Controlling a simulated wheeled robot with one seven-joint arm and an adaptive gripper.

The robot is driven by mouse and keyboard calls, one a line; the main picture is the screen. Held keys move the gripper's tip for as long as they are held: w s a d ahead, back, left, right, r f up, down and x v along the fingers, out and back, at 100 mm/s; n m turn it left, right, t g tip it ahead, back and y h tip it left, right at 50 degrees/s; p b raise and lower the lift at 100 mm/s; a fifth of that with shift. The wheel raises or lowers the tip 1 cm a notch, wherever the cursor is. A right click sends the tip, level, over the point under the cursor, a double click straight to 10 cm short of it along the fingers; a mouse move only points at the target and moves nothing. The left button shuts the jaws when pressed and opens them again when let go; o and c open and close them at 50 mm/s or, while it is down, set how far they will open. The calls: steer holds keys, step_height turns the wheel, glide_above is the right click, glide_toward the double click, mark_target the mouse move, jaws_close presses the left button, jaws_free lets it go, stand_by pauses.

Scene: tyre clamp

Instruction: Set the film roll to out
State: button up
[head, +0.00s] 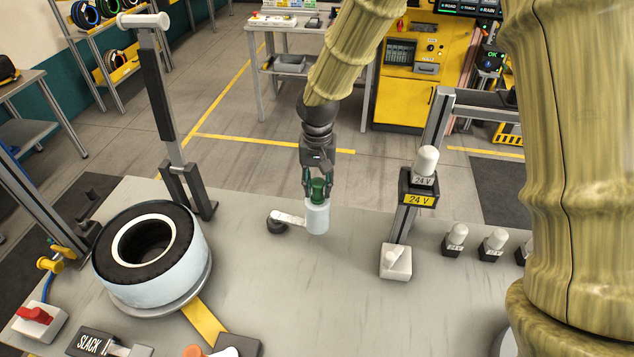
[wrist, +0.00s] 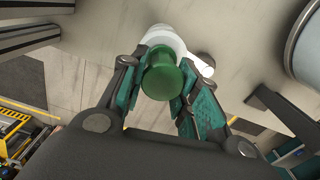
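The film roll (head: 317,217) is a pale blue-white cylinder with a green knob (head: 318,188) on top. It stands at the end of a short white arm (head: 290,218), which reaches left to a dark round pivot (head: 277,224) on the bench. My gripper (head: 317,192) comes down from above, with its fingers on both sides of the green knob. In the wrist view, the teal finger pads (wrist: 160,90) flank the green knob (wrist: 162,78) closely and appear to touch it. The white roll shows partly behind the knob. No "out" marking is readable.
A tyre (head: 150,250) wrapped in pale film lies on a turntable at the left. A dark post (head: 160,95) with a white handle stands behind it. A "24 V" post (head: 420,190) and white-capped blocks (head: 455,238) stand to the right. A "SLACK" sign (head: 92,344) is front left.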

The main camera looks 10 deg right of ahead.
steer(key=shift+s+r, duration=0.15)
steer(key=c, duration=0.3)
steer(key=shift+s+a+r, duration=0.15)
jaws_close()
steer(key=shift+w+d+n, duration=0.35)
steer(key=shift+w+n, duration=0.15)
steer(key=shift+w, duration=0.15)
steer(key=o, duration=0.9)
jaws_free()
steer(key=shift+s, duration=0.1)
steer(key=shift+o, duration=0.2)
steer(key=shift+s, duration=0.1)
steer(key=shift+r, duration=0.1)
steer(key=shift+r, duration=0.35)
step_height(320, 180, up, 11)
